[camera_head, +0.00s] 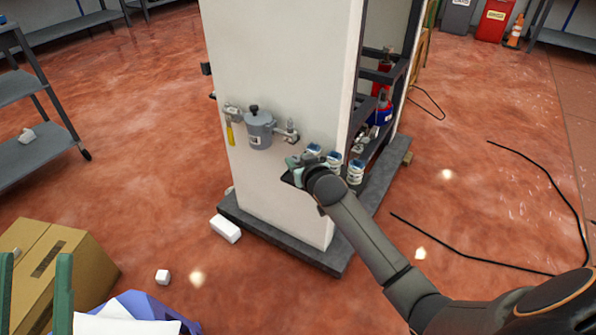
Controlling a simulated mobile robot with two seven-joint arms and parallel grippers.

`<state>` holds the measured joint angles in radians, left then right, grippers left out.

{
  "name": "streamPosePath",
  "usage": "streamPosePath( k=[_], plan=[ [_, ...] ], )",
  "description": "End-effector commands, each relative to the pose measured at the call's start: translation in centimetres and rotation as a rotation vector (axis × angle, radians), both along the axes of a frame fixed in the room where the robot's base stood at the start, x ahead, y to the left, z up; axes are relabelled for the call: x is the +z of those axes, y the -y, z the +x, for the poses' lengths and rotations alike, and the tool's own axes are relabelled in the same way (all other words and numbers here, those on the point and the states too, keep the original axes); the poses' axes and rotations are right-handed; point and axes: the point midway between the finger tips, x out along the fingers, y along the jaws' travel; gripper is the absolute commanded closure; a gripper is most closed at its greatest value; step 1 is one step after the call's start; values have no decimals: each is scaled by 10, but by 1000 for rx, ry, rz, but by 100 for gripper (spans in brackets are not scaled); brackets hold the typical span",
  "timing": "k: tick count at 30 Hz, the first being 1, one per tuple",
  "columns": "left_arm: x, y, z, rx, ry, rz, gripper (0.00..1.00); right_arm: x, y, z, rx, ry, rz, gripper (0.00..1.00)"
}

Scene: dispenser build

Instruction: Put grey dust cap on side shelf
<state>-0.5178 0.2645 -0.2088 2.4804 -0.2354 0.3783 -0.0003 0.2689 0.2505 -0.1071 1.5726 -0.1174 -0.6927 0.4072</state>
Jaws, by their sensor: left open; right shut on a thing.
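My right gripper (296,166) is at a small dark ledge (289,178) on the near face of the white pillar. It is shut on a small grey thing, which looks like the grey dust cap; the fingers and wrist mostly hide it. I cannot tell whether it touches the ledge. White jars with blue tops (356,172) stand beside the gripper. My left gripper (35,290) is open and empty at the lower left edge, its two green fingers well apart. I cannot tell which surface is the side shelf.
A grey canister (259,130) with fittings is mounted on the pillar (285,60), left of the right gripper. A grey shelf rack (20,160) stands at the left. A cardboard box (60,265) and blue bin (150,303) are at lower left. A white block (225,229) lies by the plinth.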

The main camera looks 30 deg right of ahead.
Motion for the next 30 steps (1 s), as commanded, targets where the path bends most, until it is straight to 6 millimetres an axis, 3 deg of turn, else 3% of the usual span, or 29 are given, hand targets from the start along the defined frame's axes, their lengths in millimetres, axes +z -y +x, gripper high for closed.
streamPosePath(
  k=[4, 6, 18, 19, 26, 30],
  plan=[
    [10, 3, -20, -32, 118, 0, 50, -27, 1, 2, 1, -3, -1, 100],
    [4, 4, -18, -35, 105, -5, 50, -34, 1, 2, 2, 0, -1, 100],
    [4, 4, -17, -37, 98, -9, 50, -37, 1, 2, 0, 0, 0, 100],
    [4, 4, -17, -38, 97, -10, 50, -36, 1, 2, 0, 0, 0, 55],
    [4, 4, -17, -38, 97, -10, 50, -35, 1, 2, 0, 0, 0, 29],
    [4, 4, -17, -38, 97, -10, 50, -35, 1, 2, 0, 0, 0, 28]
  ],
)
